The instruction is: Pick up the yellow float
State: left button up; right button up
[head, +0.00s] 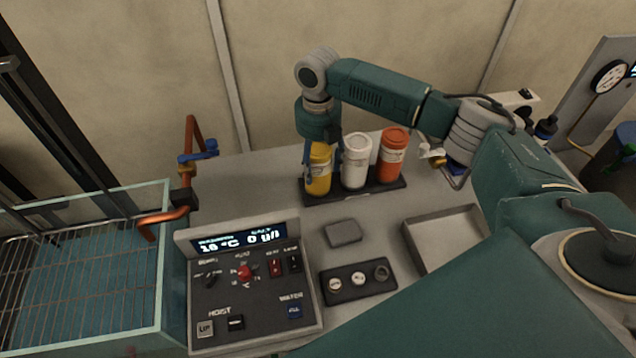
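The yellow float (319,178) is an upright yellow cylinder with a label. It stands at the left end of a dark rack (355,191) on the grey counter. My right gripper (321,154) comes down over it from above, with one finger along each side of its upper part. The gripper covers the float's top. I cannot tell whether the fingers press on the float or stand slightly apart from it. The white float (355,165) and the orange-red float (392,158) stand upright beside it in the same rack. My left gripper is not in view.
A control panel (255,289) with a display stands in front. A grey block (343,233), a dark strip with round pieces (358,282) and an empty shallow tray (412,247) lie nearby. Left are an orange pipe with a blue valve (197,156) and a glass-walled tank (165,262).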

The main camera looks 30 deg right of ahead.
jog(key=shift+r, duration=0.1)
grip_shut()
jog(key=shift+r, duration=0.1)
jog(key=shift+w+r, duration=0.1)
jog(key=shift+r, duration=0.45)
notch_tip(320, 180, up, 19)
jog(key=b, duration=0.2)
jog(key=shift+f, duration=0.15)
